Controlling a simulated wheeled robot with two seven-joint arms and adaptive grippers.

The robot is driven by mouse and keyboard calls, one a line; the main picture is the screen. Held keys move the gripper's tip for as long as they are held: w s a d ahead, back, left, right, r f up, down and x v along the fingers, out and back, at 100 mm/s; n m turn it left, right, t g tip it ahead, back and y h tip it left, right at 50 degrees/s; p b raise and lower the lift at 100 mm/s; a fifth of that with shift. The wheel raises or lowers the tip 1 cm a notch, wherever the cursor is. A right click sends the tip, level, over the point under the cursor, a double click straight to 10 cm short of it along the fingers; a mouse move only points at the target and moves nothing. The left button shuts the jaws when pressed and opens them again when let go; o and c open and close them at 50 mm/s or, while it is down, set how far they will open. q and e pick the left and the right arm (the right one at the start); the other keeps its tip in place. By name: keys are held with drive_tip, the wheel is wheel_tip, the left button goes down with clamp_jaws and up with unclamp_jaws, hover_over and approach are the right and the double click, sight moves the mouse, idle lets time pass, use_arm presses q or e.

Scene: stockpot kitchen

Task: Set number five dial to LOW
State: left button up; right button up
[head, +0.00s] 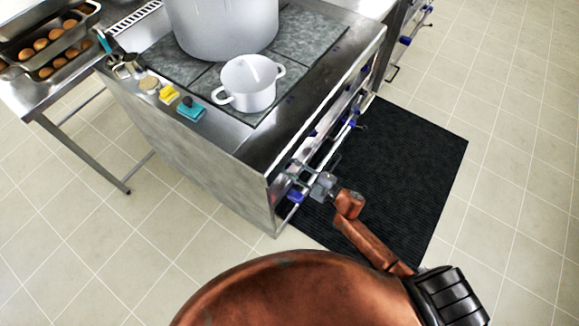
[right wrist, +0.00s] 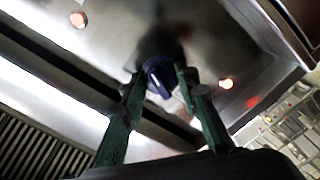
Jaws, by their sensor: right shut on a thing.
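A dark blue dial (right wrist: 158,77) on the stove's metal front panel sits between the two green fingers of my right gripper (right wrist: 160,85) in the right wrist view. The fingers are shut on it. In the head view my right gripper (head: 303,176) is at the near corner of the stove front, and the held dial is hidden there. I cannot read any dial's number or setting marks. My left gripper is not in view.
A white pot (head: 248,88) and a large stockpot (head: 222,25) stand on the stove top. A yellow item (head: 169,94) and a teal item (head: 191,110) lie on its left edge. A black mat (head: 420,150) covers the floor in front.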

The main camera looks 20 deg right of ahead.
drive_tip(key=shift+d+n, duration=0.1)
drive_tip(key=shift+n, duration=0.3)
drive_tip(key=o, duration=1.2)
drive_tip(key=shift+c, duration=0.2)
drive_tip(key=shift+s, duration=0.1)
drive_tip(key=v, duration=1.1)
drive_tip(key=shift+s+d, duration=0.3)
drive_tip(key=shift+f, duration=0.1)
